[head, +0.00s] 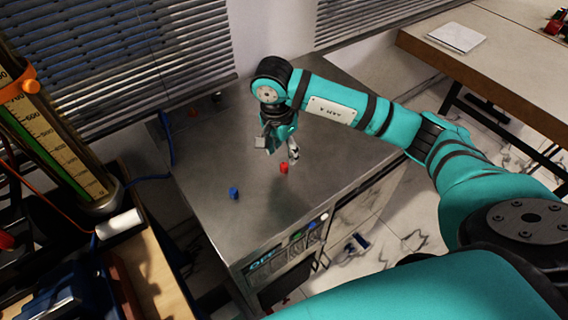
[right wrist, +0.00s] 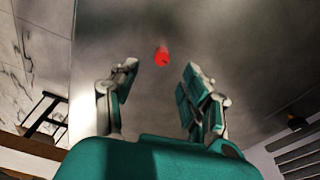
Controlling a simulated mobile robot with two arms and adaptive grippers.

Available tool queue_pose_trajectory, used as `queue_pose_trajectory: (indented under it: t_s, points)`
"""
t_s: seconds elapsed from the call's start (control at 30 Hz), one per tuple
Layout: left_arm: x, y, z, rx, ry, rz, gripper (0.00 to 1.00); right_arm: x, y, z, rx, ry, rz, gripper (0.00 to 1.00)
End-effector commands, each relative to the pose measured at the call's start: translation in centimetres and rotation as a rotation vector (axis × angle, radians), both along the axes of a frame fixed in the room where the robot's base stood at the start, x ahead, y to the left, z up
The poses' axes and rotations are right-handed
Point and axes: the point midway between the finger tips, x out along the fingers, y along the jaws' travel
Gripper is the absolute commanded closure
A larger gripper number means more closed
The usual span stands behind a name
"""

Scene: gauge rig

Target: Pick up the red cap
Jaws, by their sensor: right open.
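The red cap (head: 283,168) is a small red piece on the grey metal cabinet top (head: 215,165). My right gripper (head: 278,150) is above the cabinet top, just beside the cap in the head view. In the right wrist view the cap (right wrist: 161,56) shows beyond the two fingertips, near the middle of the gap. The right gripper (right wrist: 157,85) is open with nothing between its fingers. The fingers do not appear to touch the cap. My left gripper is not in view.
A blue cap (head: 234,193) stands on the cabinet top, left of the red one. A tall gauge column (head: 60,150) stands at the left, with a white cylinder (head: 120,224) near its base. A wooden table (head: 505,50) is at the upper right. The cabinet's front left top is clear.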

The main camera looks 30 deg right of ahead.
Motion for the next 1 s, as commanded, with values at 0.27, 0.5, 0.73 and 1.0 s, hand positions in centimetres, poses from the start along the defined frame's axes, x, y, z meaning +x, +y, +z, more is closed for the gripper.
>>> queue_pose_trajectory:
  t_s: [0.27, 0.5, 0.73, 1.0]
  points:
    - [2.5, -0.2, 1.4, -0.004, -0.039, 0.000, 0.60, 0.0, -0.1, -2.2, 0.001, 0.004, 0.001, 0.53]
    - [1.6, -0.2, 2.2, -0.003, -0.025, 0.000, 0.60, 0.3, -0.4, -5.5, 0.002, 0.000, -0.001, 0.53]
    - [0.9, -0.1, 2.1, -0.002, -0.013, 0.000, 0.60, 0.4, -0.5, -5.9, 0.002, -0.003, 0.000, 0.53]
    - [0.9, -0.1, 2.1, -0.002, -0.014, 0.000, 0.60, 0.4, -0.5, -5.9, 0.001, -0.004, -0.001, 0.81]
